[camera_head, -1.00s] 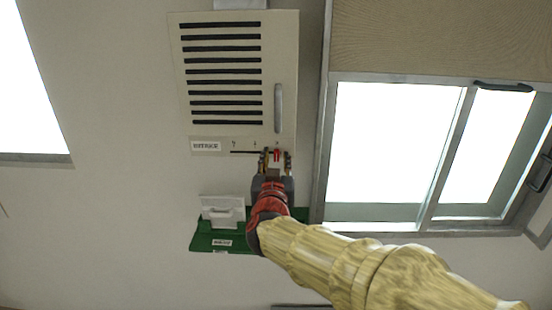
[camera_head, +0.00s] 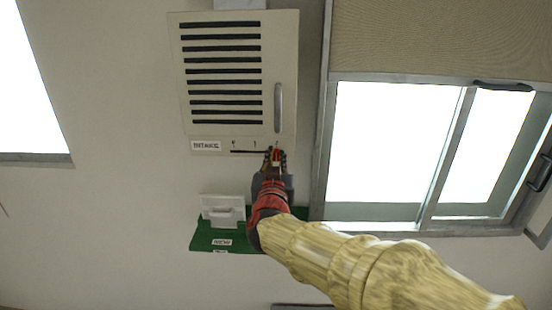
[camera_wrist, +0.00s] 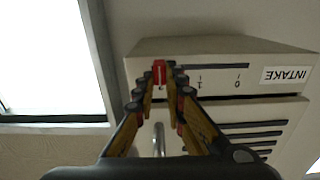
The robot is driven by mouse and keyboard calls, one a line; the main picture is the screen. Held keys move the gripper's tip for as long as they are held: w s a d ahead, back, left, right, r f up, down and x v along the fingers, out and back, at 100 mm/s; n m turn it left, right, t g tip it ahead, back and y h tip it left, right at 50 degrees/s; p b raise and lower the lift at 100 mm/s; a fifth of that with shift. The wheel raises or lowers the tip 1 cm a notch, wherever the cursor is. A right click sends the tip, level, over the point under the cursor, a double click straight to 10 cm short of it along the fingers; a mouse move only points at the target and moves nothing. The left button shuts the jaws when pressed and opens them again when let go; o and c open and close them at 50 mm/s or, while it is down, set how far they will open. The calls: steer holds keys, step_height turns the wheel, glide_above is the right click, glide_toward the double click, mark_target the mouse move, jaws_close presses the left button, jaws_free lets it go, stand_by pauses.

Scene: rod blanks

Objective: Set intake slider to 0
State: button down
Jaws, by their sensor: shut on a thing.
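The intake unit (camera_head: 285,55) is a cream wall box with a slider scale along its lower edge. Its INTAKE label (camera_head: 206,146) is left of the scale, and it also shows upside down in the wrist view (camera_wrist: 287,74). The red slider knob (camera_wrist: 159,73) is at the right end of the dark slot (camera_head: 246,152) in the head view, at the end away from the 0 mark (camera_wrist: 237,82). My gripper (camera_head: 275,156) is shut on the knob, one finger on each side. My fingers partly hide the mark nearest the knob.
A vertical handle (camera_head: 278,108) is on the slatted front of the unit, just above my gripper. A green board (camera_head: 207,238) with a white box (camera_head: 221,212) is below. A window frame (camera_head: 325,150) stands close on the right.

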mark_target(232, 149)
stand_by(0.5)
steer(key=a+p, duration=0.5)
steer(key=a, duration=0.7)
steer(key=shift+w+a, duration=0.15)
steer(key=shift+w, duration=0.05)
steer(key=c, duration=2.3)
jaws_free()
steer(key=o, duration=0.3)
steer(key=shift+a, duration=0.15)
steer(key=shift+o, duration=0.8)
